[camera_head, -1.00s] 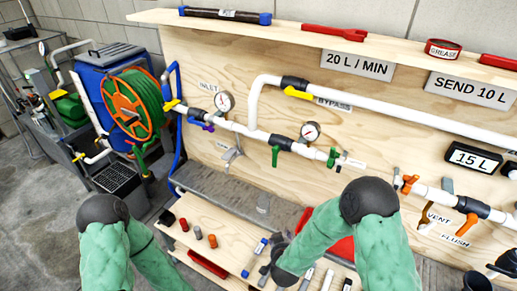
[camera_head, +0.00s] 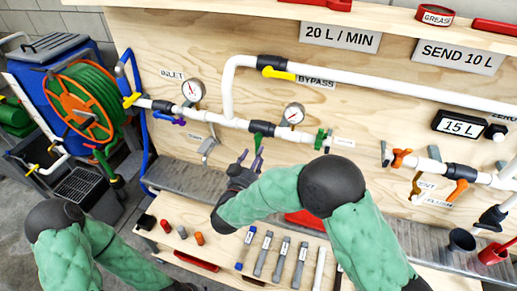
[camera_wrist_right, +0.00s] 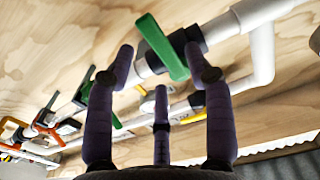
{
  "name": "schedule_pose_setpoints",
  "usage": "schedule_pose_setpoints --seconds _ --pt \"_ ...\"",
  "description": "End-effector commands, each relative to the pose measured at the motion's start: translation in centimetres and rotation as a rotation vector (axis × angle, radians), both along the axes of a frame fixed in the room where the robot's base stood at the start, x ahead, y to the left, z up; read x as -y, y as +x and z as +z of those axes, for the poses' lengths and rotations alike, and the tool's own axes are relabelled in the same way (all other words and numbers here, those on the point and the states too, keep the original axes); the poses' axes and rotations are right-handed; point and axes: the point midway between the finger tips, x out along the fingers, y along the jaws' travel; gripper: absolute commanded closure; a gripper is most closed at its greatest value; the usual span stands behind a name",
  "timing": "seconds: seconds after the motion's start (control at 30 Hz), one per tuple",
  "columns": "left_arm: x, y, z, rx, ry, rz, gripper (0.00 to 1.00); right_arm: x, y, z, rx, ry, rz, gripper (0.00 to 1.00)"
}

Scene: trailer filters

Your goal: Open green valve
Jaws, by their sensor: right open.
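In the wrist view the green valve handle (camera_wrist_right: 163,47) sits on a black valve body on the white pipe, just beyond my right gripper (camera_wrist_right: 160,65). The purple fingers are spread apart with the handle between or behind their tips; contact cannot be told. Another green handle (camera_head: 320,139) is right of the gauge; a smaller green one (camera_wrist_right: 87,92) shows in the wrist view. My left gripper is outside the frame.
Two gauges (camera_head: 193,91) (camera_head: 293,114) stand on the pipe. A yellow bypass handle (camera_head: 278,73) is above; orange handles (camera_head: 402,158) are at right. A low wooden shelf (camera_head: 215,257) holds several cartridges. A hose reel (camera_head: 85,108) stands at left.

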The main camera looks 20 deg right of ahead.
Motion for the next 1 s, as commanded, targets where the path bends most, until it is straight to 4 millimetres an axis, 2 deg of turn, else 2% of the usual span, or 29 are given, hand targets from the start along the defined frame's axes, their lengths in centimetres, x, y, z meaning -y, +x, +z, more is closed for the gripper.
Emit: schedule_pose_setpoints --seconds 0.1,0.3,0.7,0.77,0.9,1.0 --pt "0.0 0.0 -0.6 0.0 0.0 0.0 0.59 1.2 1.7 -0.1 0.001 0.002 -0.003 0.47" --pt "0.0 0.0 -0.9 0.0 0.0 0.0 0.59 2.3 3.5 -0.1 0.0 0.002 -0.001 0.47" --pt "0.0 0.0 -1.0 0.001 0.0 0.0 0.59 2.7 4.0 0.0 -0.001 0.001 0.001 0.47" --pt "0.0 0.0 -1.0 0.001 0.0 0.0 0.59 2.7 4.0 0.0 0.0 0.0 0.001 0.61" --pt "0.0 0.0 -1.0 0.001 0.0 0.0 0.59 2.7 4.0 0.0 0.001 0.001 0.001 1.0" --pt "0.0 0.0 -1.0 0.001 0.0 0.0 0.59 2.7 4.0 0.0 0.001 0.001 0.001 1.0"
